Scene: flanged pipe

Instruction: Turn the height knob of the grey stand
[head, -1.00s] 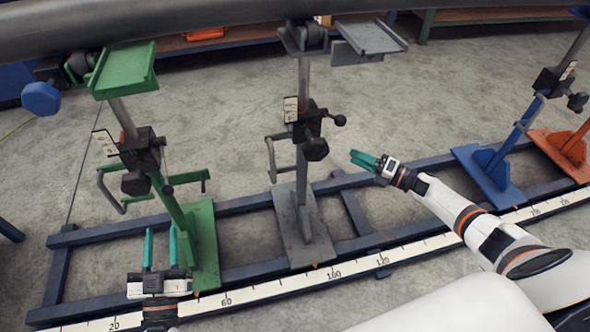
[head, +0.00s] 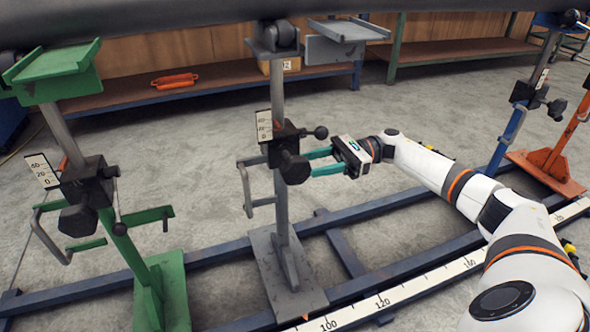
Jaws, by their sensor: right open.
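The grey stand (head: 281,215) stands upright near the middle of the head view on its flat base plate. Its dark height knob (head: 294,168) sits on the front of the black clamp block, under a small scale plate (head: 264,126). A thin lever with a black ball end sticks out to the right above the knob. My right gripper (head: 312,162) is open, with its teal fingers pointing left at the knob. The fingertips are at the knob's right edge; I cannot tell whether they touch it. My left gripper is not in view.
A green stand (head: 130,262) stands to the left, and blue (head: 508,137) and orange (head: 545,162) stands to the right. A large dark pipe (head: 200,14) runs across the top. Dark blue floor rails (head: 350,255) and a white ruler strip (head: 400,298) lie below.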

